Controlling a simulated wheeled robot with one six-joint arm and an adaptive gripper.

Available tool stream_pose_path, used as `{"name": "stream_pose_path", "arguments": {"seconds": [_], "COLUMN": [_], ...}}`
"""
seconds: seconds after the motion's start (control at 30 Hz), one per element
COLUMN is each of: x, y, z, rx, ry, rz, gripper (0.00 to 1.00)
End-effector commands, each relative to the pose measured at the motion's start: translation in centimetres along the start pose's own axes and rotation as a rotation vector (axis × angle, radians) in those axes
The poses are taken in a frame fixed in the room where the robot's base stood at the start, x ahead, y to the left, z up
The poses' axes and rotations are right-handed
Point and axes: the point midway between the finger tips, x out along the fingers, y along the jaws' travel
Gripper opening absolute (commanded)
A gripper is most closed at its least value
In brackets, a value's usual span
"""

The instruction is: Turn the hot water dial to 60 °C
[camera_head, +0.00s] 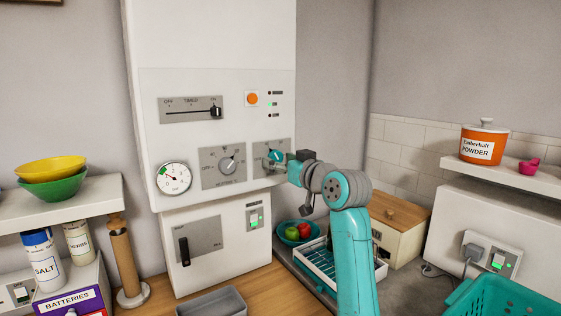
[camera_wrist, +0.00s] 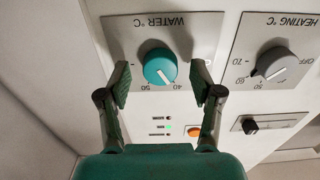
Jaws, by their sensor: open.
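The hot water dial (camera_wrist: 158,66) is a round teal knob on a grey plate (camera_wrist: 198,33) marked WATER °C, upside down in the wrist view. Its white pointer line aims at about the 40 mark; a 50 mark lies to the left along the scale. The 60 mark is not readable. My gripper (camera_wrist: 161,82) is open, one finger on each side of the dial, with gaps visible and no clear contact. In the head view the teal dial (camera_head: 274,156) is partly hidden by my gripper (camera_head: 284,163), which comes from the right.
The grey heating dial (camera_head: 228,165) sits left of the water dial in the head view. An orange button (camera_head: 252,99), a slider (camera_head: 215,112) and a pressure gauge (camera_head: 174,178) are on the same white panel. A dish rack (camera_head: 330,262) and fruit bowl (camera_head: 299,233) stand below.

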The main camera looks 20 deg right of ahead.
Motion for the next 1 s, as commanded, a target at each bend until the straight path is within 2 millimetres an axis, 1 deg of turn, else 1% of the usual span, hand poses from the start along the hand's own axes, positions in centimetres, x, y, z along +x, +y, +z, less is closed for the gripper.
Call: {"name": "stream_pose_path", "arguments": {"seconds": [0.13, 0.37, 0.4, 0.47, 0.5, 0.57, 0.6, 0.63, 0.87, 1.0], "x": [0.62, 0.65, 0.65, 0.64, 0.64, 0.64, 0.63, 0.63, 0.63, 0.63], "y": [-0.02, 0.0, 0.0, 0.0, 0.0, 0.0, 0.0, 0.0, -0.01, -0.03], "z": [-0.06, -0.04, -0.04, -0.03, -0.03, -0.03, -0.03, -0.03, -0.02, -0.01], "rx": [-0.001, -0.001, -0.001, -0.001, -0.001, -0.001, -0.001, -0.001, 0.011, 0.05], "ry": [0.001, 0.001, 0.001, 0.001, 0.001, 0.001, 0.001, 0.001, 0.001, 0.001], "rz": [0.0, 0.001, 0.001, 0.001, 0.001, 0.001, 0.001, 0.001, 0.0, 0.0], "gripper": [0.65, 0.65, 0.6, 0.45, 0.35, 0.2, 0.1, 0.05, 0.05, 0.05]}}
